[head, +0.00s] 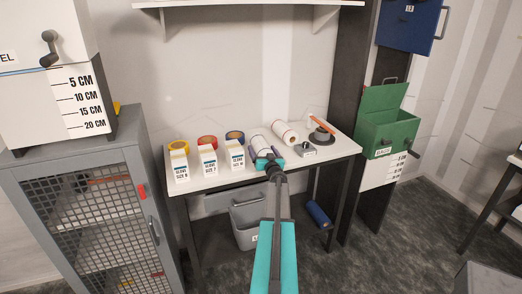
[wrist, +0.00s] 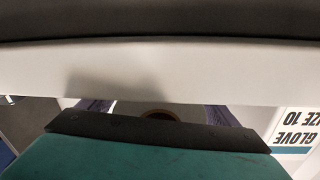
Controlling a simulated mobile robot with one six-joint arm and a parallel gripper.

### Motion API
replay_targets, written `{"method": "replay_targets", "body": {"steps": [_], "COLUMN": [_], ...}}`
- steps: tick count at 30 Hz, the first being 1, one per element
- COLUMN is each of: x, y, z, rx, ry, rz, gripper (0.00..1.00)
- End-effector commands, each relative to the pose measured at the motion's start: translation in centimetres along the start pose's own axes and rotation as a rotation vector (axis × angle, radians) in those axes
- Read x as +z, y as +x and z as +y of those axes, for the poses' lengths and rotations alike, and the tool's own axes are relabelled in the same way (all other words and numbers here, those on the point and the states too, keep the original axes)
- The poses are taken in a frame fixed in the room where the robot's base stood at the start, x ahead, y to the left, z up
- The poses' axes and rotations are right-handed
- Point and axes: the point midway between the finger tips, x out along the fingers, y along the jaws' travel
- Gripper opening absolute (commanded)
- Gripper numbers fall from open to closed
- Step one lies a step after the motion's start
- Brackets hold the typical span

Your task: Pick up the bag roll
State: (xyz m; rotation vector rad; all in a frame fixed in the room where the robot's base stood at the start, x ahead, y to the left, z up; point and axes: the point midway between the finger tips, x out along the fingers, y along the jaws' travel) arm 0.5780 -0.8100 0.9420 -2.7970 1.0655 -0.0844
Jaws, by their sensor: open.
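Two white rolls lie on the white table. The left white roll (head: 259,142) is in front of my gripper, and I take it as the bag roll, though no label on it is readable. My gripper (head: 265,152) is open at the near end of this roll, with a dark purple finger on each side. In the wrist view the fingers of my gripper (wrist: 158,110) show at left and right of a round brown core, partly hidden by my teal and black gripper body. I cannot tell whether the fingers touch the roll.
Another white roll (head: 285,133) lies just to the right. Glove boxes (head: 208,161) and tape rolls (head: 207,142) stand left on the table (head: 220,183). A grey bin (head: 245,222) and a blue roll (head: 318,213) are below. A green box (head: 388,132) is at right.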

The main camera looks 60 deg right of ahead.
Motion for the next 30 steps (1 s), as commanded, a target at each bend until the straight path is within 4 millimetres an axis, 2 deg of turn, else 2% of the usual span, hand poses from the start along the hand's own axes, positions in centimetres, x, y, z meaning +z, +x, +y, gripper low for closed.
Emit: {"method": "replay_targets", "body": {"steps": [7, 15, 17, 30], "x": [-0.01, -0.02, -0.11, -0.75], "y": [-0.02, -0.03, -0.02, -0.05], "z": [0.05, 0.08, 0.06, -0.03], "rx": [0.001, 0.001, 0.0, 0.0], "ry": [0.0, 0.0, 0.0, -0.002], "rz": [0.0, 0.0, 0.001, 0.002], "gripper": [0.84, 0.38, 0.3, 0.3]}}
